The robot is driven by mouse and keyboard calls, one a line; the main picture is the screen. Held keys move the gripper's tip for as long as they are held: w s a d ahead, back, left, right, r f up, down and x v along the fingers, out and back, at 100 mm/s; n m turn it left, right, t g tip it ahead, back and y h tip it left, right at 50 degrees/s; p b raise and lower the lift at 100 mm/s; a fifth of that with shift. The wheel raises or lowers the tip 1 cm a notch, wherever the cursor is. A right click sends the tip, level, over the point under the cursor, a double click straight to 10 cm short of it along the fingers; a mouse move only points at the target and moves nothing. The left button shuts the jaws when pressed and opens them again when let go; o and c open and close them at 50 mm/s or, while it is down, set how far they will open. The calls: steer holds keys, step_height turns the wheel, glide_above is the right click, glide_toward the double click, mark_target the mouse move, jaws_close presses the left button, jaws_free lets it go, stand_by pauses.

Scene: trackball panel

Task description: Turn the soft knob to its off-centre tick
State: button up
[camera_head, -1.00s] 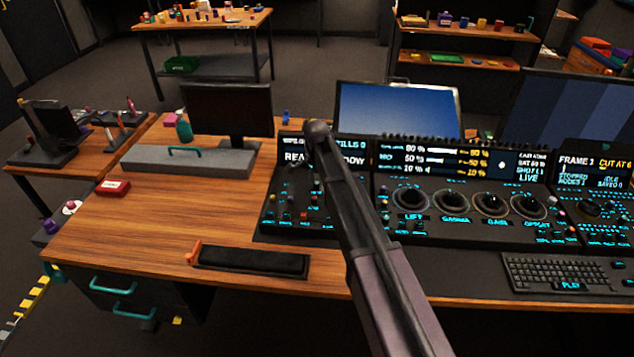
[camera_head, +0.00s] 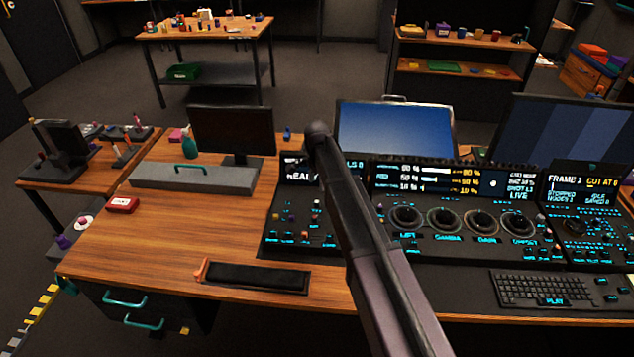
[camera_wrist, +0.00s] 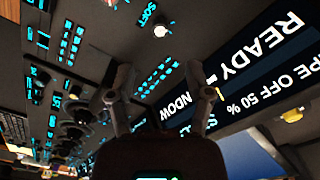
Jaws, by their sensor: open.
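In the wrist view a label reading SOFT is at the top of the dark panel. A small pale round part (camera_wrist: 161,31) sits close to this label; I cannot tell for sure whether it is the soft knob, and no tick can be made out. My gripper (camera_wrist: 160,80) is open, its two fingers apart with nothing held between them. In the head view my arm crosses in front of the control panel (camera_head: 290,250), and my gripper and the soft knob cannot be made out there.
The slanted display (camera_wrist: 250,75) reading READY is close beside my right finger in the wrist view. Several large dials (camera_head: 446,222) are right of my arm, with a keyboard (camera_head: 552,290) below. A black wrist rest (camera_head: 258,278) lies on the desk at front left.

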steer(key=shift+r+p, duration=2.45)
steer(key=shift+r, duration=0.35)
steer(key=s+d+f+n+b, duration=0.3)
steer(key=s+d+n, duration=0.6)
steer(key=s+d, duration=1.2)
steer(key=shift+s+f, duration=0.2)
steer(key=shift+s, duration=0.5)
steer(key=shift+n, duration=0.7)
steer(key=s, duration=0.1)
steer(key=s+d, duration=0.2)
steer(key=shift+s, duration=0.3)
steer(key=shift+a, duration=0.1)
